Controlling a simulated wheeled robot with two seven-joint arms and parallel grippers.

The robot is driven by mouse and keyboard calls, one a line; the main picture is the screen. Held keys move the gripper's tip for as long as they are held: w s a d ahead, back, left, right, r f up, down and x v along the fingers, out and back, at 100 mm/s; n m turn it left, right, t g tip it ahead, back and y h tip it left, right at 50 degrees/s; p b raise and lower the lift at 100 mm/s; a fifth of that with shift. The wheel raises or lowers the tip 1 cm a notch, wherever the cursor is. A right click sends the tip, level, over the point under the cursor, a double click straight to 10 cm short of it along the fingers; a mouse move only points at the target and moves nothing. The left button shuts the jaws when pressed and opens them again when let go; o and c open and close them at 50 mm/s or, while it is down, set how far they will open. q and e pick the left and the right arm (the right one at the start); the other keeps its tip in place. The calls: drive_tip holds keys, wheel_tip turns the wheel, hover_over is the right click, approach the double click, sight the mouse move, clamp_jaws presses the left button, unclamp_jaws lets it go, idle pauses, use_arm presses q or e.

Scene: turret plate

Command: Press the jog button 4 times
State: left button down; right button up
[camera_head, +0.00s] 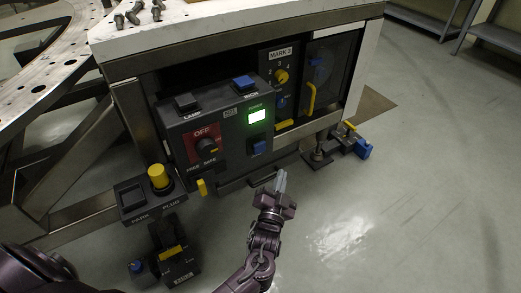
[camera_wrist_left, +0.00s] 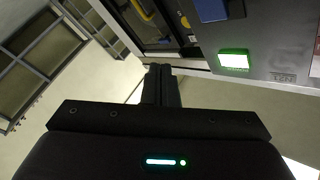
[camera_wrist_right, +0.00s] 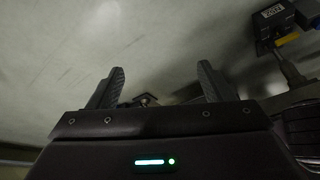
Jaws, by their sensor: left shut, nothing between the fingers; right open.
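A dark control box carries a blue button (camera_head: 259,147) low on its front, below a lit green window (camera_head: 257,115). A second blue button (camera_head: 243,82) and a black button (camera_head: 184,104) labelled LAMP sit on its top. The left wrist view shows the front blue button (camera_wrist_left: 212,10) and the green window (camera_wrist_left: 233,61). My left gripper (camera_head: 281,180) is shut and empty, in front of and below the box, touching no button. My right gripper (camera_wrist_right: 162,82) is open and empty.
A red OFF dial (camera_head: 206,146) is on the box's left side. A yellow plug (camera_head: 158,177) stands in a dark holder at lower left. A MARK dial (camera_head: 281,76) and yellow handle (camera_head: 309,98) are behind. The floor at right is largely clear.

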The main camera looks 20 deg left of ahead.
sight(263, 148)
use_arm(q)
drive_tip(key=shift+w+a, duration=0.1)
drive_tip(key=w+a+b, duration=0.2)
drive_tip(key=w+a, duration=0.3)
drive_tip(key=a, duration=0.1)
drive_tip(key=shift+w+a, duration=0.15)
drive_tip(key=shift+a, duration=0.2)
use_arm(e)
drive_tip(key=shift+w+a+f+t+y, duration=0.1)
drive_tip(key=shift+w+a+t+y, duration=0.2)
drive_tip(key=shift+a, duration=0.35)
drive_tip(key=shift+w+a+f+t+y, duration=0.15)
drive_tip(key=shift+a+t+y, duration=0.2)
drive_tip(key=shift+a, duration=0.3)
use_arm(q)
drive_tip(key=shift+a, duration=0.1)
use_arm(e)
drive_tip(key=shift+r, duration=0.15)
idle(0.4)
use_arm(q)
drive_tip(key=shift+w+a, duration=0.25)
